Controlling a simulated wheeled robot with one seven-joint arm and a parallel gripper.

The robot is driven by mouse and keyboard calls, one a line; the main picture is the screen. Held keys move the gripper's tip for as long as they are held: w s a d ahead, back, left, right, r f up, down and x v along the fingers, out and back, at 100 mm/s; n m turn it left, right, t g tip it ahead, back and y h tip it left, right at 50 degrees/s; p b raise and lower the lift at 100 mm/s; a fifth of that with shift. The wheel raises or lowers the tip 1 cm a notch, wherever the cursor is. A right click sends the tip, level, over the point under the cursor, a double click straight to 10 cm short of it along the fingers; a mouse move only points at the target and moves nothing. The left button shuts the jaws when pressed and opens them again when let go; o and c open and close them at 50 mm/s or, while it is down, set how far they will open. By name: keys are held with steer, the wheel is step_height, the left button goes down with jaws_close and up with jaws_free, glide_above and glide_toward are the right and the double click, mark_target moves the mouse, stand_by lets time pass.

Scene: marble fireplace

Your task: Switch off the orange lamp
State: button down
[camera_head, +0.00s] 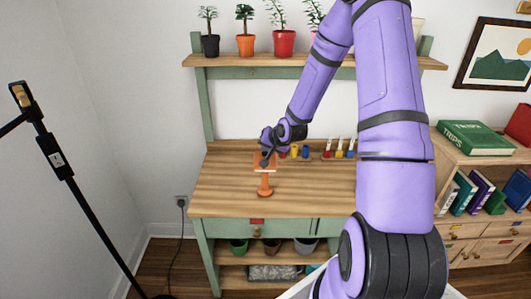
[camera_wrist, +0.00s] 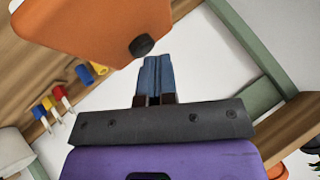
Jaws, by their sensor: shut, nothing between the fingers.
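The orange lamp (camera_head: 265,187) stands upright on the wooden top of the green bench, its head partly hidden behind my gripper (camera_head: 266,155). In the wrist view the orange lamp head (camera_wrist: 95,22) fills the upper left. A dark round knob (camera_wrist: 142,46) sits on its near edge. My gripper (camera_wrist: 157,60) is shut and empty, its blue fingertips just below and right of the knob. I cannot tell whether they touch it. Whether the lamp is lit is not clear.
Several red, yellow and blue small items (camera_head: 304,152) stand on the bench behind the lamp. A shelf (camera_head: 225,61) with potted plants runs above. A black stand (camera_head: 85,205) is at the left. The bench top (camera_head: 225,190) left of the lamp is clear.

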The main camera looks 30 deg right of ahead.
steer(key=shift+r, duration=0.25)
steer(key=shift+r, duration=3.05)
